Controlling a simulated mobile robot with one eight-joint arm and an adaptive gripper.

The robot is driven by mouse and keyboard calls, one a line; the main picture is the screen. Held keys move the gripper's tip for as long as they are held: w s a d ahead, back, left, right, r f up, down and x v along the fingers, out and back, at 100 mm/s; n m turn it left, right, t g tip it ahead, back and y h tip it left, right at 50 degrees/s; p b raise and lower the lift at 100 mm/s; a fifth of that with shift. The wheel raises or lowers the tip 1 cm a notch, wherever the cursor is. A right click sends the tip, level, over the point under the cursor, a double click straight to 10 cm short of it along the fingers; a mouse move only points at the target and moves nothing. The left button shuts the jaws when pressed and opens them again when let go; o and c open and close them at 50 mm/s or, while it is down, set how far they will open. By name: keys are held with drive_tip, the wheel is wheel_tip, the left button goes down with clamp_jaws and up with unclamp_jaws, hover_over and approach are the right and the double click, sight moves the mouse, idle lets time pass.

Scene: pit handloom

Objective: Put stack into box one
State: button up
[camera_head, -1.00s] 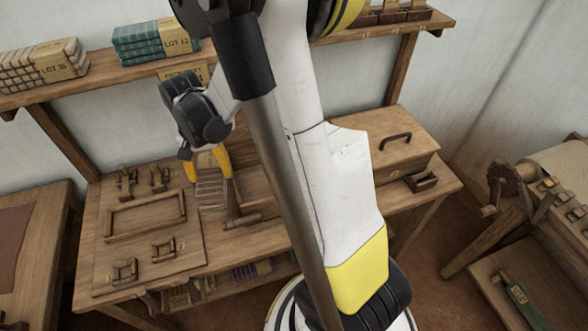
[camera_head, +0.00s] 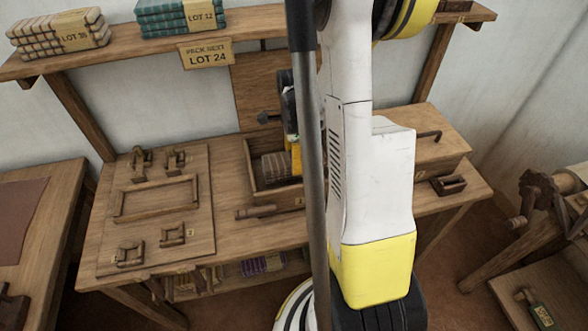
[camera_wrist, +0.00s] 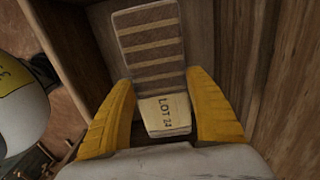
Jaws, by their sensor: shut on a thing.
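The stack is a brown striped cloth bundle (camera_head: 271,167) with a paper band reading LOT 24, which shows in the wrist view (camera_wrist: 150,45). My gripper (camera_wrist: 161,80) is shut on the banded end, one yellow finger on each side. In the head view, my gripper (camera_head: 296,158) and the stack are within the open wooden box (camera_head: 252,171) on the bench. The box's wall (camera_wrist: 65,50) also shows beside the stack in the wrist view. I cannot tell whether the stack touches the box floor. My arm hides the box's right part.
The box's raised lid (camera_head: 258,92) stands behind it. A second, closed box with a handle (camera_head: 440,150) is to the right. A board with a wooden frame (camera_head: 158,198) lies left. A shelf (camera_head: 130,55) above holds other stacks and a LOT 24 sign (camera_head: 205,54).

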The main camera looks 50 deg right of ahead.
drive_tip(key=shift+f+b, duration=0.55)
drive_tip(key=shift+f, duration=1)
drive_tip(key=shift+f, duration=0.1)
drive_tip(key=shift+f, duration=0.2)
drive_tip(key=o, duration=1.2)
drive_tip(key=shift+r, duration=0.1)
drive_tip(key=shift+o, duration=0.2)
